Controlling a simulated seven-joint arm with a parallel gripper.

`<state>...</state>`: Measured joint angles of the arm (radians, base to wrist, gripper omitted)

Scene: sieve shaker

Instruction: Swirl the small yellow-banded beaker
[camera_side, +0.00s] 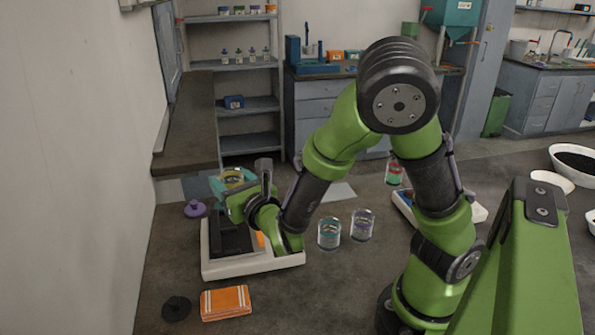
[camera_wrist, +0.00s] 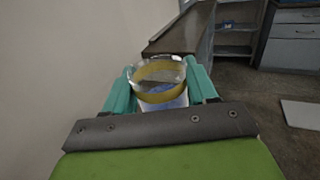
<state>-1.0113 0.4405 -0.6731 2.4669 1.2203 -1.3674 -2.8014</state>
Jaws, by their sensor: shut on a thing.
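The small yellow-banded beaker (camera_wrist: 158,75) is clear with a yellow band, and sits between the two teal fingers of my gripper (camera_wrist: 160,92) in the wrist view. My gripper is shut on it. In the side view the beaker (camera_side: 232,178) shows at the left, held above the dark and white device on the bench, with my gripper (camera_side: 232,186) around it. The beaker looks roughly upright there. Its lower part is hidden by the gripper, and I cannot tell what it contains.
A purple-knobbed lid (camera_side: 195,209), an orange cloth (camera_side: 226,303) and a black disc (camera_side: 176,309) lie nearby. A teal-banded beaker (camera_side: 329,234) and a purple-banded beaker (camera_side: 362,225) stand to the right. A red-banded beaker (camera_side: 394,173) stands behind my arm.

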